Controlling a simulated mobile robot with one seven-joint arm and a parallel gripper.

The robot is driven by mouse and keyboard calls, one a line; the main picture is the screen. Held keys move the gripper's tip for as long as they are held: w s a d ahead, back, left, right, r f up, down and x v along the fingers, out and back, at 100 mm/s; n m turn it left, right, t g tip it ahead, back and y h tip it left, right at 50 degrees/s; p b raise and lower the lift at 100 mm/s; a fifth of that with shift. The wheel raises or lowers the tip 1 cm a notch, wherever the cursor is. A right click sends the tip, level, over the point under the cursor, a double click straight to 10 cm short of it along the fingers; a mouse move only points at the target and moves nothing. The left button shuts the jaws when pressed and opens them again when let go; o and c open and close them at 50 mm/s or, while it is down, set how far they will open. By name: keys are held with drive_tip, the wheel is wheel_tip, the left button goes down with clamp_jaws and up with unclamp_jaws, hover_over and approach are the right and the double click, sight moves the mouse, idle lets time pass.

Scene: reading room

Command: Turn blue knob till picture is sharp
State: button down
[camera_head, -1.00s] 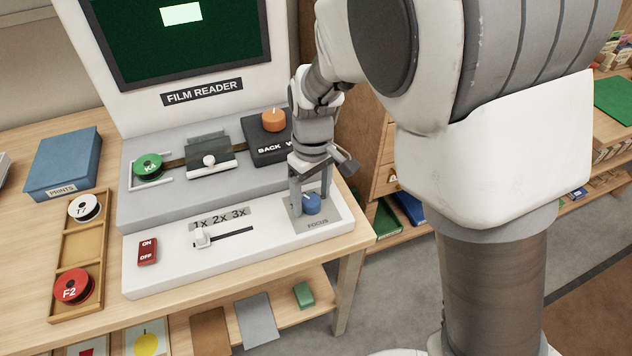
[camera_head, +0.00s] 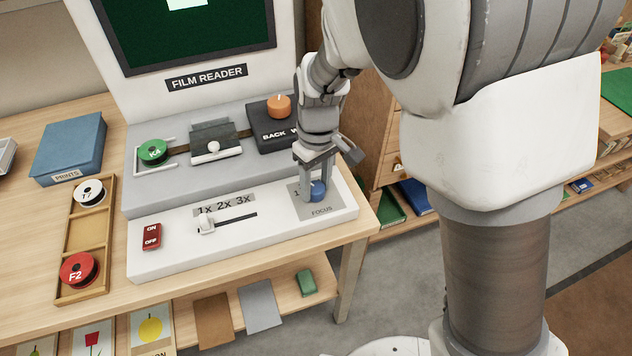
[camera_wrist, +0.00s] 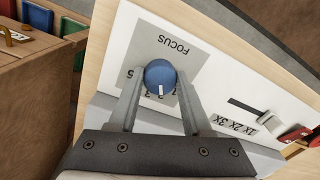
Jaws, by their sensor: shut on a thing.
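The blue knob (camera_head: 318,190) sits on the grey FOCUS plate (camera_head: 322,211) at the right end of the white control panel. My gripper (camera_head: 315,192) reaches down from above and is shut on the knob. In the wrist view the blue knob (camera_wrist: 160,75) lies between the two fingertips, and its white mark points toward the gripper's base. The film reader's dark green screen (camera_head: 190,35) shows a pale bright patch (camera_head: 187,3), cut off by the top edge. I cannot tell how sharp the picture is.
Left of the knob are a white slider (camera_head: 207,225) under 1x 2x 3x and a red ON/OFF switch (camera_head: 152,236). Behind are a green reel (camera_head: 153,152) and an orange knob (camera_head: 279,105). A wooden tray (camera_head: 85,235) holds a white reel and a red reel.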

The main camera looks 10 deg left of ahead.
sight(318, 187)
drive_tip(key=shift+r+m+p, duration=0.1)
drive_tip(key=shift+m+p, duration=0.85)
drive_tip(key=shift+m, duration=0.35)
drive_tip(key=shift+m+p, duration=0.85)
drive_tip(key=shift+m, duration=0.65)
drive_tip(key=shift+c, duration=1.7)
unclamp_jaws()
wheel_tip(318, 187, up, 17)
drive_tip(key=p, duration=0.3)
drive_tip(key=shift+d+r+p, duration=0.15)
drive_tip(key=shift+d+p, duration=0.05)
drive_tip(key=shift+p, duration=0.2)
